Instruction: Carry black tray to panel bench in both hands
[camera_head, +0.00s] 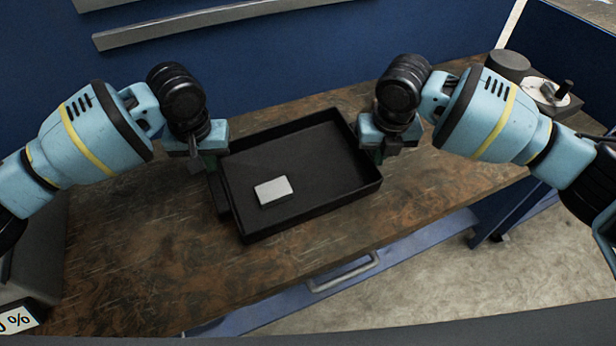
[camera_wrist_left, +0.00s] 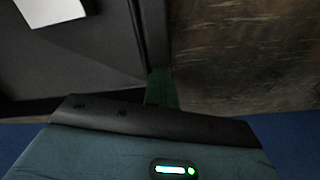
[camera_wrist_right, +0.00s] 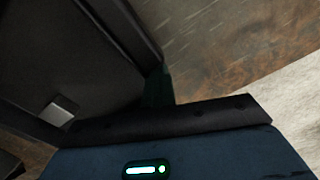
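The black tray (camera_head: 318,201) is a shallow open box over the wooden bench top, with a small pale block (camera_head: 273,191) lying in it. I cannot tell whether its underside touches the wood. My left gripper (camera_head: 196,164) is at the tray's left wall and looks shut on it; the wall runs up to the green fingers in the left wrist view (camera_wrist_left: 161,88). My right gripper (camera_head: 378,153) is at the right wall and looks shut on it; the right wrist view shows the wall meeting the green fingers (camera_wrist_right: 158,88). The fingertips are partly hidden.
The bench (camera_head: 130,235) is bare around the tray. A blue wall (camera_head: 300,60) with pale rails stands behind. A dark round device with a white disc (camera_head: 548,92) sits at the far right. A drawer handle (camera_head: 343,275) is at the bench front, with open floor to the right.

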